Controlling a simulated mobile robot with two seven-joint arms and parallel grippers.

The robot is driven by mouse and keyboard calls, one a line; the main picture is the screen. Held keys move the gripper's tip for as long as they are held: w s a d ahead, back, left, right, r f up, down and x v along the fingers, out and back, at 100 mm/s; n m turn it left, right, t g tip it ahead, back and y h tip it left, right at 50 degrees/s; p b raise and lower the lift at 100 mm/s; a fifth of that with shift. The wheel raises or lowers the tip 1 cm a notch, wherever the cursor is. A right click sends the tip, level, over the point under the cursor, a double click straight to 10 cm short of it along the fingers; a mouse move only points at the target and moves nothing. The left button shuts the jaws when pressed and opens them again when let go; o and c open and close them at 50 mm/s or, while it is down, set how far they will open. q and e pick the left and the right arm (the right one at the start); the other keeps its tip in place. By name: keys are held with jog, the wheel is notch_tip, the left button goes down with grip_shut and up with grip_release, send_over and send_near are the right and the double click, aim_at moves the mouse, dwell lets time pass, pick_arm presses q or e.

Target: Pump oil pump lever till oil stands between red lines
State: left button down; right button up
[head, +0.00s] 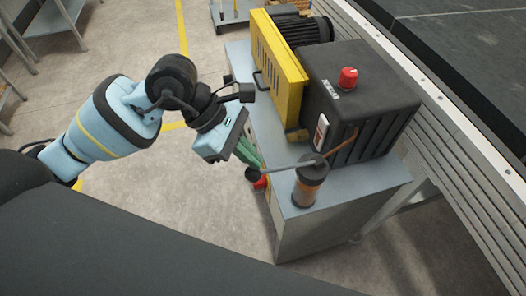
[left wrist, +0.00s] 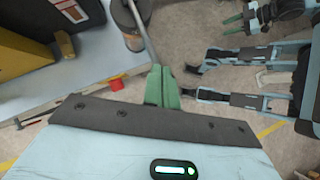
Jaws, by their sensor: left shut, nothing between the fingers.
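The oil pump (head: 309,187) stands on the front corner of the grey cabinet, a clear cylinder with a dark cap and amber-brown content. Its oil level and red lines are too small to read. The pump lever (head: 290,165) is a grey rod running left from the cap to a dark knob (head: 252,174). My left gripper (head: 255,163) has its green fingers shut and empty, close to the lever's knob end. In the left wrist view, the fingers (left wrist: 162,87) overlap the rod's end; contact cannot be told. My right gripper (left wrist: 232,26) shows with its green fingers apart.
A black machine with a red knob (head: 348,77) and a yellow guard (head: 276,62) stand behind the pump on the cabinet (head: 325,236). A red button (head: 261,183) sits below the lever's end. A metal-edged dark conveyor (head: 470,40) runs along the right.

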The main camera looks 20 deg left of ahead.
pick_arm(q)
jog(key=a, duration=0.1)
jog(key=a+r, duration=0.1)
jog(key=a, duration=0.1)
pick_arm(e)
jog(key=shift+w+a, duration=0.1)
jog(key=shift+w, duration=0.35)
pick_arm(q)
jog(key=v, duration=0.7)
jog(key=shift+a+r, duration=0.3)
jog(key=shift+s+d, duration=0.1)
pick_arm(e)
jog(key=shift+w, duration=0.15)
dwell(0.4)
